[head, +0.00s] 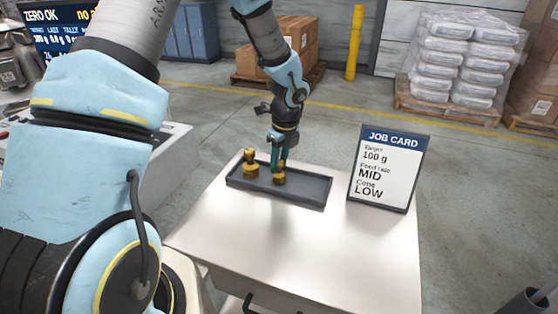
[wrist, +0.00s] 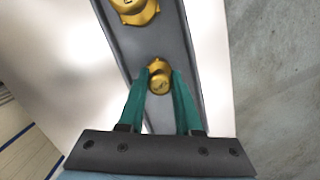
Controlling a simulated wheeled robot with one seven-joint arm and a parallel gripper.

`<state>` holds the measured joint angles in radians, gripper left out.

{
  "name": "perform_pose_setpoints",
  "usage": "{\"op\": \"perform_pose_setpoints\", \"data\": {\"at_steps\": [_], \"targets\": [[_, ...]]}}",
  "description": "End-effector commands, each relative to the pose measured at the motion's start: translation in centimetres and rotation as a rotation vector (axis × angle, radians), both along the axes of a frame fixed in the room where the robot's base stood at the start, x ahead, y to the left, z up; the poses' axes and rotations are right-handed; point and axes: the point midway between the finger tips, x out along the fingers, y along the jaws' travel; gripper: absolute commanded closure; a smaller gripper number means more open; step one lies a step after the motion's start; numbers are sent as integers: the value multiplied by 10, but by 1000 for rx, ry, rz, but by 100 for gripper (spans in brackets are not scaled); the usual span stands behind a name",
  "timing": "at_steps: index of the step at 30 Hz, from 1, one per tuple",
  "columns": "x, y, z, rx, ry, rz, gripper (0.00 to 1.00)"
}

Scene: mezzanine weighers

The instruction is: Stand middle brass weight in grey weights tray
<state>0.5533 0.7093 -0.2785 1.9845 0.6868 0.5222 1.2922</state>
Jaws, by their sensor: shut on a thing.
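The grey weights tray (head: 310,191) lies on a white cabinet top. A larger brass weight (head: 250,168) stands upright at its left end; it also shows at the top of the wrist view (wrist: 134,10). A smaller brass weight (head: 279,179) is in the middle of the tray. My gripper (head: 280,170) points down over the tray, its green fingers shut on this smaller weight. In the wrist view the held weight (wrist: 159,79) sits between the fingertips, over the tray floor. I cannot tell whether its base touches the floor. The fingers partly hide it in the head view.
A job card (head: 387,168) stands on the cabinet top (head: 300,240) to the right of the tray. The right part of the tray is empty. The cabinet top in front of the tray is clear. Boxes and wrapped bags stand far behind.

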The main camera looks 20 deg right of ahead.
Motion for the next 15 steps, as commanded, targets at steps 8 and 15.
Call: {"op": "perform_pose_setpoints", "data": {"at_steps": [8, 15], "targets": [[0, 0, -1, -1, -1, 1, 100], [0, 0, -4, 0, 0, 1, 50]]}}
